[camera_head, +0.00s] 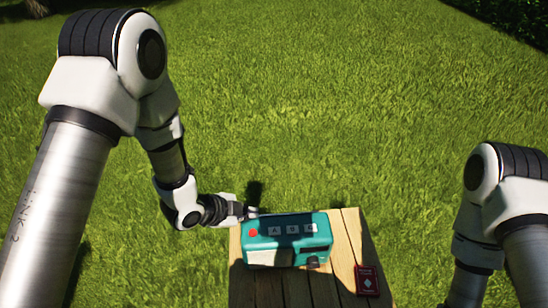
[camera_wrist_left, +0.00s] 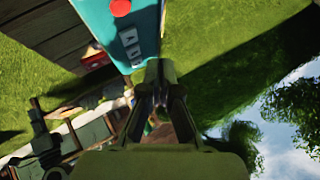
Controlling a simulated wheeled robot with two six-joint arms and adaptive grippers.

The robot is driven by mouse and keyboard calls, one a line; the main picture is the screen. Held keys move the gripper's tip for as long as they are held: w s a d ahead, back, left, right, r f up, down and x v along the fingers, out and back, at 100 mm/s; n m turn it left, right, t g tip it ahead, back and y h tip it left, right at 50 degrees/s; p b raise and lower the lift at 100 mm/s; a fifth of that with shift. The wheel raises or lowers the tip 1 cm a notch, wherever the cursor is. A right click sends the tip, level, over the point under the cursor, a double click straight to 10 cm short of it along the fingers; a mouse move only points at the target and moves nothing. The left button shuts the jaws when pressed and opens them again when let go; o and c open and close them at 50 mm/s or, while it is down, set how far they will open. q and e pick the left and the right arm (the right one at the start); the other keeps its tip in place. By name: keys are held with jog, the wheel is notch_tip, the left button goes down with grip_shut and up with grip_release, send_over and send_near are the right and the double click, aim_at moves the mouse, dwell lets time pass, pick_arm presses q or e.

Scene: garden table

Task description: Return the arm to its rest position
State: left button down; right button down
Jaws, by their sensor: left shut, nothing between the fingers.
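My left arm comes in from the left, and its gripper (camera_head: 247,212) is beside the back left corner of a teal box-shaped device (camera_head: 287,240). The device has a red round button (camera_head: 253,233), several grey lettered buttons on top and a dark knob at the front. In the left wrist view my gripper's fingers (camera_wrist_left: 160,72) are together with nothing between them, close to the teal device (camera_wrist_left: 132,30). I cannot tell whether they touch it. My right arm shows at the right edge; its gripper is out of view.
The device stands on a wooden slatted table (camera_head: 348,232). A small red pack with a white diamond (camera_head: 368,281) lies at the table's right side. Grass (camera_head: 330,110) surrounds the table, and the air above it is open. Dark bushes stand at the far upper corners.

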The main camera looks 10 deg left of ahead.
pick_arm(q)
jog(key=s+a+f+n+g+y, duration=0.1)
jog(key=s+a+f+n+g, duration=0.1)
jog(key=s+f+n, duration=0.3)
jog(key=s+a+f+n+g+y+p, duration=0.1)
jog(key=s+a+f+n, duration=0.3)
jog(key=s, duration=0.7)
jog(key=s+a+f+n+g+y, duration=0.3)
jog(key=s+f+n, duration=0.2)
jog(key=s+n, duration=0.2)
jog(key=shift+s+f+g+p, duration=0.3)
jog(key=shift+s+g, duration=0.1)
jog(key=shift+s, duration=0.5)
